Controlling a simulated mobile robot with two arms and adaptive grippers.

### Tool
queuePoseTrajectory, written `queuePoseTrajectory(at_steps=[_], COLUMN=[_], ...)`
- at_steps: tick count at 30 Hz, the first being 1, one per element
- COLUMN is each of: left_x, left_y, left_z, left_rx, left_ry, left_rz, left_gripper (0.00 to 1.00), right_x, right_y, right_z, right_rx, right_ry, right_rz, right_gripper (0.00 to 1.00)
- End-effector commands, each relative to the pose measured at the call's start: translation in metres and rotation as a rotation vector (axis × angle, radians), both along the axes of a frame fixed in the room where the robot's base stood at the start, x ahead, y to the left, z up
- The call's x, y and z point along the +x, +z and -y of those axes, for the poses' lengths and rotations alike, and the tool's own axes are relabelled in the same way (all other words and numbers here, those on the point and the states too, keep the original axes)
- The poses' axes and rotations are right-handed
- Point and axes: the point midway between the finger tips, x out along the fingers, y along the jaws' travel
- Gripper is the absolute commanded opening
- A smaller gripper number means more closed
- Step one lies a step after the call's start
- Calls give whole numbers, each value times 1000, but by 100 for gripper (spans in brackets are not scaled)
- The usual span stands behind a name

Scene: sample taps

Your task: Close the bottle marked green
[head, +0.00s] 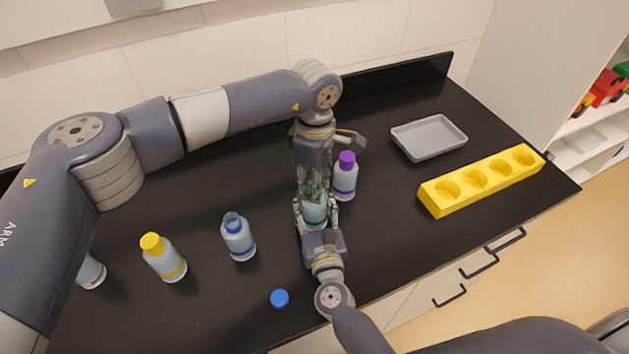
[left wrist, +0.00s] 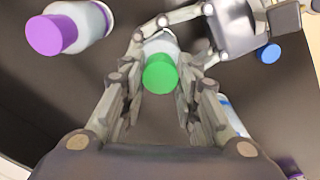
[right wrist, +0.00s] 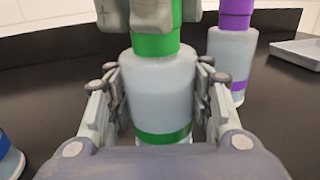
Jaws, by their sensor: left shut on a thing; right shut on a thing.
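The green-marked bottle (head: 314,214) stands upright on the black counter, with a green band (right wrist: 163,136) low on its body. Its green cap (left wrist: 160,74) sits at the top of the bottle, right above the shoulder in the right wrist view (right wrist: 156,44). I cannot tell how tightly it is seated. My left gripper (head: 313,188) points down from above and is shut on the green cap. My right gripper (head: 317,218) comes from the front and is shut on the bottle's body. The fingers hide much of the bottle in the head view.
A purple-capped bottle (head: 345,178) stands close at the right. An open blue-banded bottle (head: 238,238), a loose blue cap (head: 279,298) and a yellow-capped bottle (head: 164,258) are at the left. A grey tray (head: 430,154) and yellow rack (head: 441,208) are at the right.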

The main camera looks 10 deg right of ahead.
Motion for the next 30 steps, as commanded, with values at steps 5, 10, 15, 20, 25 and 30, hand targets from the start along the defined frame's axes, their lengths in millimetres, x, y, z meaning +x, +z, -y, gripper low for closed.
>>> queuePoseTrajectory(at_steps=[5, 10, 15, 20, 25, 30], left_x=[2, 2, 1, 1, 2, 2], left_y=[1, 1, 1, 1, 16, 50], left_z=[0, 0, 0, 0, 0, 0], left_rx=[-3, -3, -2, -1, -1, -2], left_ry=[-113, -111, -111, -111, -111, -111], left_rz=[8, 6, 4, 3, 5, 7], left_gripper=[0, 52, 53, 53, 53, 53], right_x=[-1, -1, 0, 0, 0, 0], right_y=[0, 0, 0, 0, 1, 0], right_z=[-2, -2, -1, -1, 0, 0], right_rx=[-1, -1, 0, 0, 0, 0], right_ry=[4, 4, 2, 1, 1, 0], right_rz=[0, 0, 0, 1, 1, 1], right_gripper=[0, 0, 0, 0, 0, 0])
